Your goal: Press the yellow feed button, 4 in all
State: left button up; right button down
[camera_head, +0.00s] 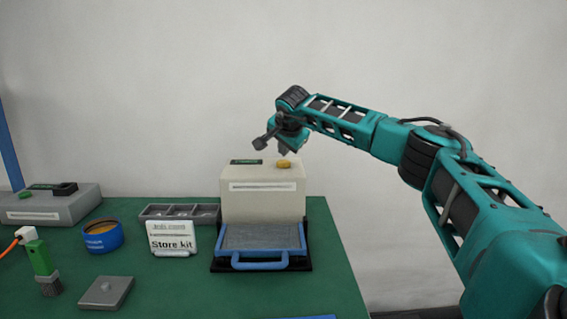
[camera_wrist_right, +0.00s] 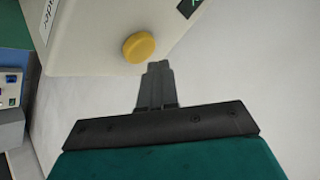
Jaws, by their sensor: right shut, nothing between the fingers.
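The yellow feed button (camera_head: 284,163) is a round knob on top of the cream feeder box (camera_head: 263,203), at its right side. In the right wrist view the yellow button (camera_wrist_right: 139,47) shows close to the fingertips, on the box's top face (camera_wrist_right: 95,35). My right gripper (camera_head: 287,148) hangs just above the button in the head view. In the wrist view its fingers (camera_wrist_right: 157,70) are together and empty, a little beside the button. I cannot tell whether they touch it. My left gripper is not in view.
A blue-handled tray (camera_head: 262,236) sits before the box. Left of it are a "Store kit" sign (camera_head: 171,238), a grey divided bin (camera_head: 179,213), a blue round tin (camera_head: 103,236), a green-handled brush (camera_head: 41,262), a grey plate (camera_head: 106,292) and a grey device (camera_head: 50,207).

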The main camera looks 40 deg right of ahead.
aim_at(284, 163)
jog(key=shift+f, duration=0.15)
jog(key=shift+f, duration=0.3)
dwell(0.5)
jog(key=shift+f, duration=0.55)
jog(key=shift+r, duration=0.1)
dwell(0.4)
jog(key=shift+r+p, duration=0.9)
jog(key=shift+p, duration=0.35)
notch_tip(284, 163, up, 5)
jog(key=p, duration=0.5)
